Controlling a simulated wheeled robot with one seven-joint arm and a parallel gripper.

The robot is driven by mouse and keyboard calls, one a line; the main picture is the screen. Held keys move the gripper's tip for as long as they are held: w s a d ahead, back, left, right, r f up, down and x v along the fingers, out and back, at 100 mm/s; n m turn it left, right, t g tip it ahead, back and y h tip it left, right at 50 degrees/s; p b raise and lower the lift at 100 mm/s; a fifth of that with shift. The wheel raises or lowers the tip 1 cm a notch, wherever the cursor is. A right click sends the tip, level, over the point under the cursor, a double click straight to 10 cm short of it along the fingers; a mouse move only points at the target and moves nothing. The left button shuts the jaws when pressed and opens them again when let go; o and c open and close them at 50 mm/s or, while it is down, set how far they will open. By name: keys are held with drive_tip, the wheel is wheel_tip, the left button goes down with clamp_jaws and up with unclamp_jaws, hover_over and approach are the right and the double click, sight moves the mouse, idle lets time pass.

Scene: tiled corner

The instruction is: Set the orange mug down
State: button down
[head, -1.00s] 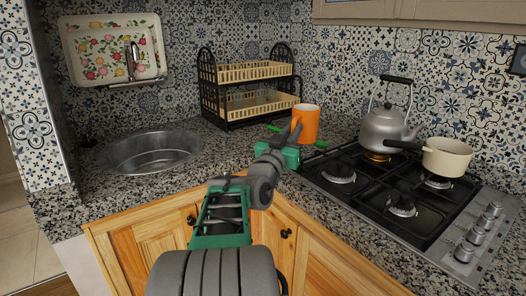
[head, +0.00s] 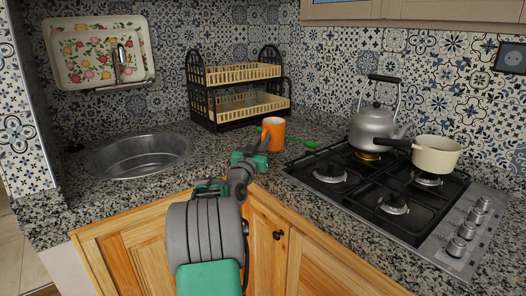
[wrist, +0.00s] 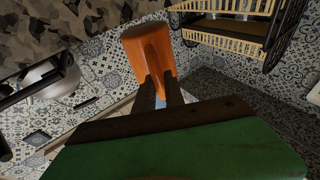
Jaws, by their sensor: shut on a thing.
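The orange mug (head: 273,134) is upright over the counter between the dish rack and the hob. My gripper (head: 262,145) is shut on its near side. In the wrist view, the two dark fingers (wrist: 159,92) meet the orange mug (wrist: 150,55) at its lower end in the picture. I cannot tell whether the mug's base touches the counter, since my gripper hides its lower part.
The black and cream dish rack (head: 236,92) stands behind the mug. The gas hob (head: 400,200) with kettle (head: 376,129) and cream pan (head: 437,155) is at right. A small green thing (head: 310,144) lies beside the hob. The sink (head: 135,156) is at left.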

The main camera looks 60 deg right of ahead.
drive_tip(key=shift+f, duration=1.45)
drive_tip(key=shift+f, duration=0.1)
drive_tip(key=shift+f+b, duration=0.15)
drive_tip(key=shift+b, duration=0.3)
drive_tip(key=c, duration=1.4)
unclamp_jaws()
drive_tip(key=shift+a, duration=0.1)
drive_tip(key=b+v, duration=0.8)
drive_tip(key=v, duration=0.1)
drive_tip(key=shift+a, duration=0.4)
